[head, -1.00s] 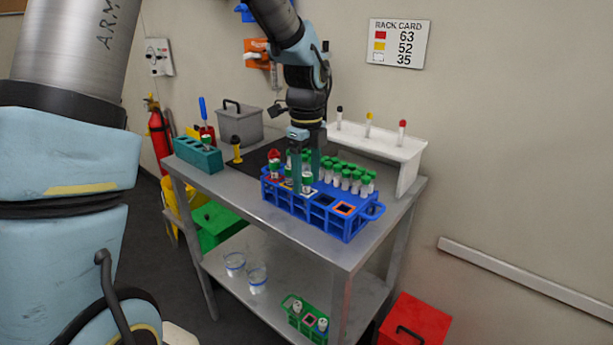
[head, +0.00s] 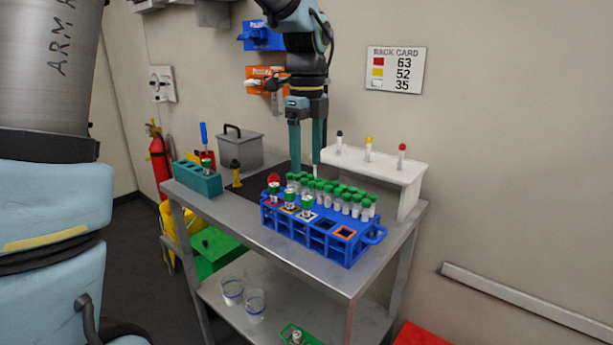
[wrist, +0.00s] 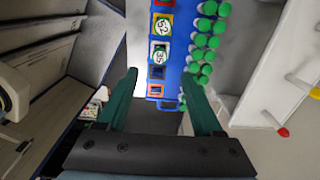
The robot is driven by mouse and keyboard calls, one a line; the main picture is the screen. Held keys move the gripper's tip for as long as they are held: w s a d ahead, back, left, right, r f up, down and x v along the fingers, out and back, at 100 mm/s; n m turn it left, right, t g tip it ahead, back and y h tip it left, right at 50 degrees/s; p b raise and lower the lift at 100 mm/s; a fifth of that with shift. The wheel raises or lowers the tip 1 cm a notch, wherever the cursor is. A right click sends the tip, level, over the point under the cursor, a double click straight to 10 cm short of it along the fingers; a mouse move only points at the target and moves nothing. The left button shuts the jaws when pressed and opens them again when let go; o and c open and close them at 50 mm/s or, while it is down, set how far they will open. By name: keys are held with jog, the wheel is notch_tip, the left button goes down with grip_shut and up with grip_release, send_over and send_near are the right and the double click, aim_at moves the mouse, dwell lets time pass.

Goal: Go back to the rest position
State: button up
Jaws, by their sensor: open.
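My gripper (head: 306,160) is open and empty, pointing down above the back of the blue rack (head: 348,252) on the steel bench. Its two teal fingers are apart, clear of the tubes; they also show in the wrist view (wrist: 160,76). In the front row, green-capped tubes stand upright in the red-framed slot (head: 274,190), the yellow-framed slot (head: 290,198) and the white-framed slot (head: 308,209). The orange-framed slot (head: 344,232) is empty. In the wrist view two caps read 52 (wrist: 161,24) and 35 (wrist: 159,53).
Several green-capped tubes (head: 345,200) fill the rack's back rows. A white stand (head: 385,170) with three tubes is behind right. A teal rack (head: 197,183) and a grey lidded box (head: 240,150) stand left. The wall card (head: 394,70) reads 63, 52, 35.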

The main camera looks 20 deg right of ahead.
jog(key=shift+r, duration=0.3)
jog(key=s+a+f+n, duration=0.1)
jog(key=a+f+n, duration=0.3)
jog(key=a+n, duration=0.5)
jog(key=s+a+f+n+t, duration=0.1)
jog(key=a+f+n, duration=0.3)
jog(key=a+n, duration=0.6)
jog(key=s+a+f+n, duration=0.2)
jog(key=a+f+n, duration=0.2)
jog(key=a+n, duration=0.6)
jog(key=shift+a+f+t, duration=0.3)
jog(key=shift+a+f, duration=0.1)
jog(key=shift+a, duration=0.2)
